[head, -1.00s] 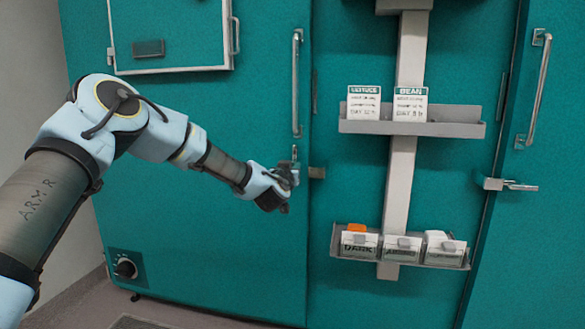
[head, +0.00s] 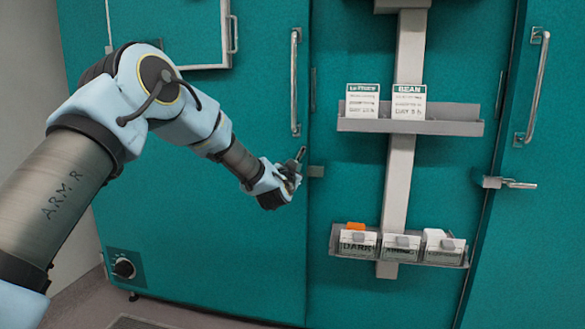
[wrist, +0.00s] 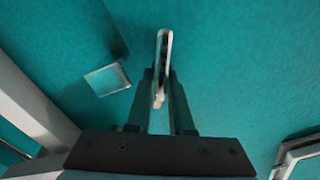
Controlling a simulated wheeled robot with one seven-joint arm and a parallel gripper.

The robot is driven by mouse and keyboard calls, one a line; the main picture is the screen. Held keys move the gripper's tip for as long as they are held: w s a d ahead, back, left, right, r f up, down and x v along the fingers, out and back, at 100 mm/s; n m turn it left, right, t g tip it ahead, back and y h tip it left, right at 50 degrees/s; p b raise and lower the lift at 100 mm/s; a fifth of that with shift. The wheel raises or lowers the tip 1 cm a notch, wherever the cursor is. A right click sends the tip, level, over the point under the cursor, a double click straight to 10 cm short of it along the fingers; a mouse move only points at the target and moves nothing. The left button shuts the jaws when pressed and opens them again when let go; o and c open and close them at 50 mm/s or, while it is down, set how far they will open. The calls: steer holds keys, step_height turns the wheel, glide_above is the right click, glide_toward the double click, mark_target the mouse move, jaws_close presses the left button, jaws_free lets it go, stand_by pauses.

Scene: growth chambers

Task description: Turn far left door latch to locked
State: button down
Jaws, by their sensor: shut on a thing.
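The far left door's latch (head: 301,154) is a small metal lever near the right edge of the left teal door, below its long handle. In the head view its visible end points up and tilts to the right, toward the small grey catch plate (head: 316,171). My gripper (head: 290,176) is shut on the lever. In the wrist view the latch (wrist: 163,50) stands between the two dark fingers (wrist: 160,92), and the catch plate (wrist: 107,79) lies to the left, apart from it. The latch's pivot is mostly hidden by my gripper in the head view.
The left door's long vertical handle (head: 295,85) is just above my gripper. Right of it, a grey post (head: 397,185) carries a shelf (head: 455,127) with two cards and a lower tray (head: 345,253) with labelled boxes. The right door's latch (head: 520,185) lies horizontal.

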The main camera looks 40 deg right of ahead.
steer(key=m, duration=0.2)
steer(key=m+b, duration=0.1)
steer(key=m, duration=0.3)
steer(key=shift+s+d+f+m, duration=0.25)
steer(key=shift+s+f+m, duration=0.05)
steer(key=shift+s+f, duration=0.1)
steer(key=shift+f+m+b, duration=0.25)
steer(key=shift+m+b, duration=0.15)
steer(key=shift+m, duration=1.1)
steer(key=shift+f+m+b, duration=0.25)
steer(key=shift+m+b, duration=0.15)
steer(key=shift+m, duration=1.1)
steer(key=c, duration=0.8)
jaws_free()
steer(key=shift+s, duration=0.1)
steer(key=v, duration=1)
steer(key=shift+a, duration=0.35)
steer(key=shift+f, duration=0.1)
